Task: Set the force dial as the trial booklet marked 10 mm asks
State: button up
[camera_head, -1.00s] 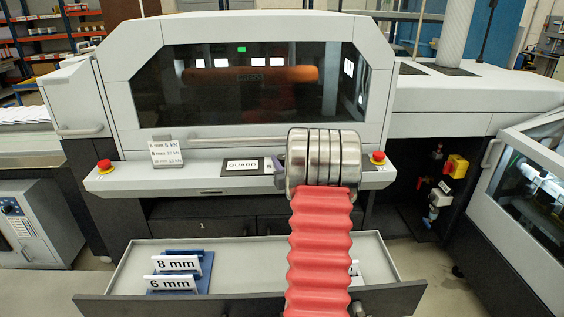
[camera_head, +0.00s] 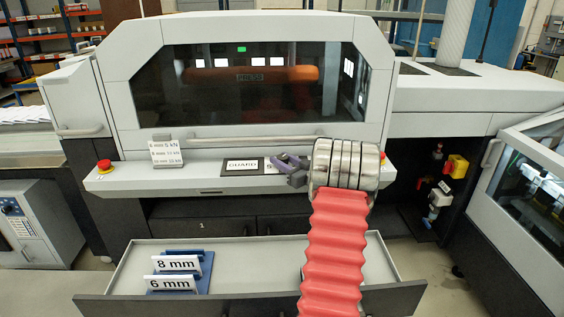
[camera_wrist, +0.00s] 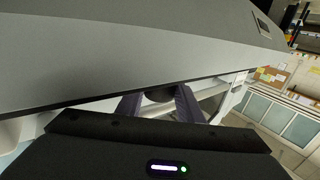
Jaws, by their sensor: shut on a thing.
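My gripper (camera_head: 284,160) is at the front console, just right of the GUARD label (camera_head: 241,165). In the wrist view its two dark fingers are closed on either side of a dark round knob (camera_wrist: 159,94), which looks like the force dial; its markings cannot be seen. A small card (camera_head: 166,152) on the console lists 6 mm with 5 kN, then 8 mm and 10 mm lines whose forces are too small to read surely. I see no booklet marked 10 mm; my arm covers the right part of the drawer.
An open drawer (camera_head: 232,250) below holds an 8 mm sign (camera_head: 178,263) and a 6 mm sign (camera_head: 172,283) at its left. A handle bar (camera_head: 232,142) runs above the console. A red stop button (camera_head: 104,166) is at the left; another is mostly hidden behind my wrist.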

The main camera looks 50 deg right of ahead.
jog(key=shift+r+n+y, duration=0.1)
jog(key=shift+n+y, duration=0.5)
jog(key=shift+y, duration=0.7)
jog(key=o, duration=1.1)
jog(key=shift+c, duration=0.2)
jog(key=s, duration=1.3)
jog(key=shift+s+a, duration=0.3)
jog(key=shift+a, duration=0.15)
